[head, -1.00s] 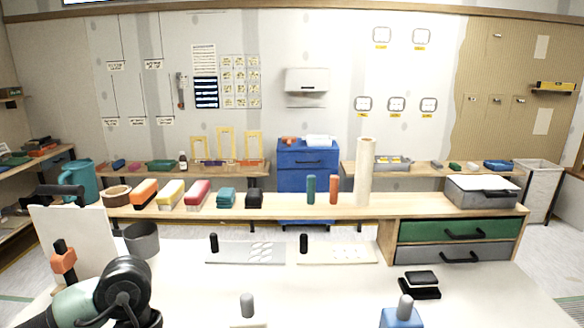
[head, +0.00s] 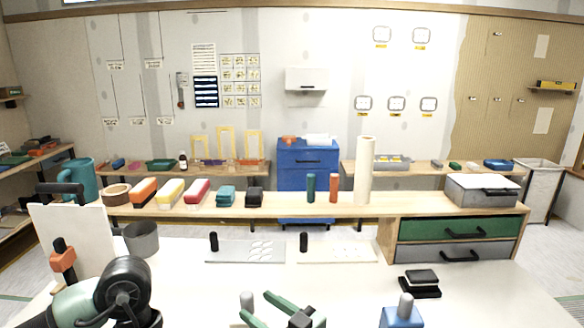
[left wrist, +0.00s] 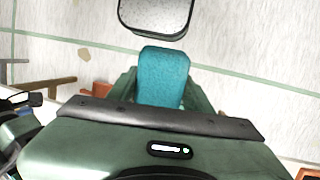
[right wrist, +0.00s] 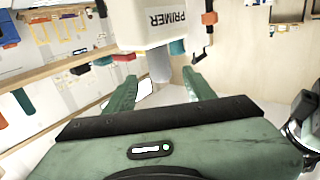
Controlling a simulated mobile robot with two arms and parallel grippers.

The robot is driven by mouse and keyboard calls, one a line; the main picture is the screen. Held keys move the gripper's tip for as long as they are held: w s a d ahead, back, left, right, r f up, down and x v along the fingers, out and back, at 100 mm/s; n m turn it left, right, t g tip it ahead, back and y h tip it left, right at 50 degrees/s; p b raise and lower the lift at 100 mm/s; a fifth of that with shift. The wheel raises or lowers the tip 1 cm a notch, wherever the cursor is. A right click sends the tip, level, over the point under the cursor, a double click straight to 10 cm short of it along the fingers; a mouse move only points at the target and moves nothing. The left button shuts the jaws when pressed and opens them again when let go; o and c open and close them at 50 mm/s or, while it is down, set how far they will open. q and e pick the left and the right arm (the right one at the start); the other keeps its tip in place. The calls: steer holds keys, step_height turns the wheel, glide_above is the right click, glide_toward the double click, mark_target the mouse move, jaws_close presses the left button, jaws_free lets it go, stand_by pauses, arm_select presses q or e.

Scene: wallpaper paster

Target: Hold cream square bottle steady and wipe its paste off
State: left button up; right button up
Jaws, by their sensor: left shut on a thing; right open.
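The cream square bottle (right wrist: 150,32) shows in the right wrist view with "PRIMER" on its side and a grey cap (right wrist: 160,66). In the head view only its grey cap (head: 247,301) shows clearly at the bottom edge. My right gripper (head: 255,305) is open, its green fingertips pointing left at the cap; the right wrist view shows the cap between the spread fingers (right wrist: 160,84). I cannot tell if they touch it. My left gripper (left wrist: 163,92) is shut on a teal sponge-like block (left wrist: 163,72), out of the head view. No paste is clearly visible.
A blue bottle (head: 402,317) with a grey cap stands to the right. A black pad (head: 420,283) lies behind it. A grey cup (head: 141,240) and white board (head: 84,238) stand at left. A dark-rimmed, grey speckled object (left wrist: 156,14) lies beyond the teal block.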

mark_target(252, 302)
arm_select(q)
steer(key=shift+f+b, duration=1)
steer(key=shift+f, duration=0.15)
arm_select(e)
steer(key=shift+x, duration=4)
jaws_close()
jaws_free()
arm_select(q)
steer(key=shift+r, duration=0.1)
arm_select(e)
steer(key=shift+s+d, duration=0.1)
steer(key=shift+s, duration=0.05)
arm_select(q)
steer(key=shift+r+p, duration=0.2)
steer(key=shift+p, duration=0.1)
arm_select(e)
steer(key=shift+v, duration=0.8)
